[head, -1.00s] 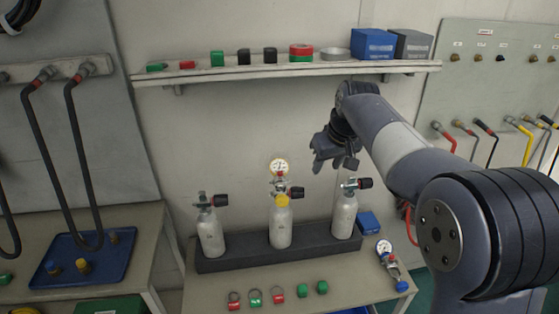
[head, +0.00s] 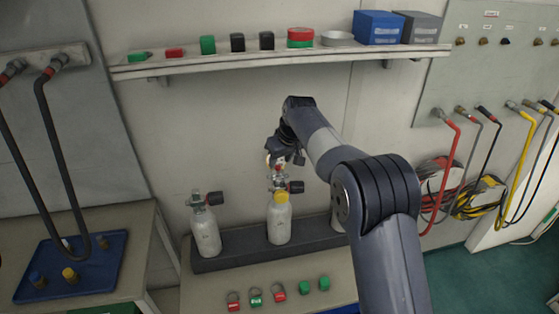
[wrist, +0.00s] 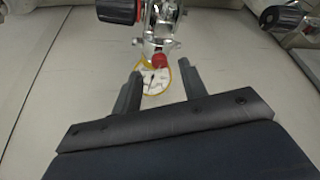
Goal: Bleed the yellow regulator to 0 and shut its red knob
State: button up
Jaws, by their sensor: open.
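The middle cylinder (head: 279,223) stands upright in a dark rack, with a yellow collar (head: 281,197) and a black valve handwheel (head: 296,187) pointing right. Its regulator is mostly hidden behind my gripper (head: 282,160) in the head view. In the wrist view the regulator shows a yellow-rimmed gauge (wrist: 153,83) with a white face and dark needle; its reading is too small to tell. The red knob (wrist: 159,62) sits just above the gauge. My gripper (wrist: 160,70) is open, its fingers either side of the gauge and knob in the picture. Contact cannot be told.
The left cylinder (head: 205,232) stands beside the middle one; my arm hides most of the right cylinder (head: 338,219). A shelf (head: 180,69) with small parts and boxes runs above. Several red and green tags and caps lie in front of the rack (head: 225,258).

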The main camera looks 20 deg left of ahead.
jog(key=shift+x, duration=1)
jog(key=shift+r, duration=0.1)
grip_shut()
